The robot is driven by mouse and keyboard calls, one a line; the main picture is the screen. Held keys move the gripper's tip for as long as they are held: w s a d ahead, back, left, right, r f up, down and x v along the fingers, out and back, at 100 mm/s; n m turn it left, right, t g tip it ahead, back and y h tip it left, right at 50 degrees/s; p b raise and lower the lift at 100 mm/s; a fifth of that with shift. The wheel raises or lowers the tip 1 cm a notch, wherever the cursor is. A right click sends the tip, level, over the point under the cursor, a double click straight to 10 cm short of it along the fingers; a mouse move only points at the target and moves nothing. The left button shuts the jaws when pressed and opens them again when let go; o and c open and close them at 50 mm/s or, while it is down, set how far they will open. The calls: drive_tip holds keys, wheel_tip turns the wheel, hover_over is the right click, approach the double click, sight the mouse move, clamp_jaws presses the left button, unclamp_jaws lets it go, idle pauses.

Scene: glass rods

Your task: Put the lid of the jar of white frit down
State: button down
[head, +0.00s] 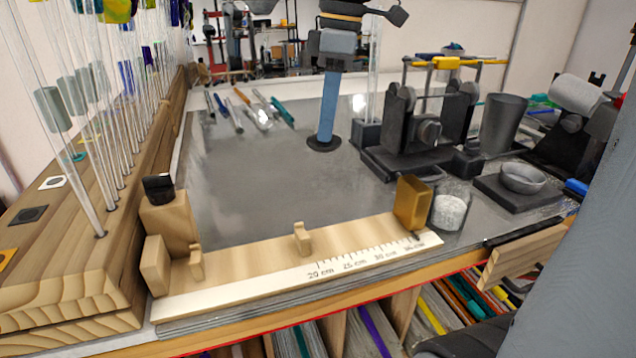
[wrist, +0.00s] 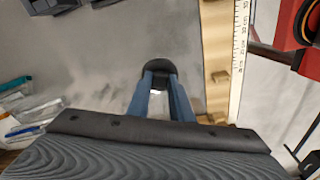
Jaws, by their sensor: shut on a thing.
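In the wrist view the dark lid (wrist: 159,70) shows between and beyond the two blue fingertips (wrist: 160,88). The glass jar of white frit (head: 450,210) stands without a lid at the right end of the wooden ruler, beside a brass-coloured block.
The wooden ruler (head: 345,262) runs along the front edge. The grey tabletop (head: 245,165) is clear around the lid. Pens and tools (head: 245,108) lie behind left. A black roller device (head: 425,140) stands right, glass rods (head: 105,140) left.

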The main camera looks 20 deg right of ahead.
drive_tip(key=shift+w+f, duration=0.1)
drive_tip(key=shift+f, duration=0.2)
wheel_tip(320, 180, down, 9)
drive_tip(key=shift+f+p, duration=0.2)
drive_tip(key=shift+p, duration=0.5)
drive_tip(key=shift+f, duration=0.1)
drive_tip(key=c, duration=1.6)
unclamp_jaws()
drive_tip(key=r, duration=0.4)
drive_tip(key=d+r+b, duration=0.1)
drive_tip(key=r, duration=0.7)
drive_tip(key=shift+s+d+r+b, duration=0.1)
drive_tip(key=shift+s+d+b, duration=0.15)
drive_tip(key=shift+b, duration=0.15)
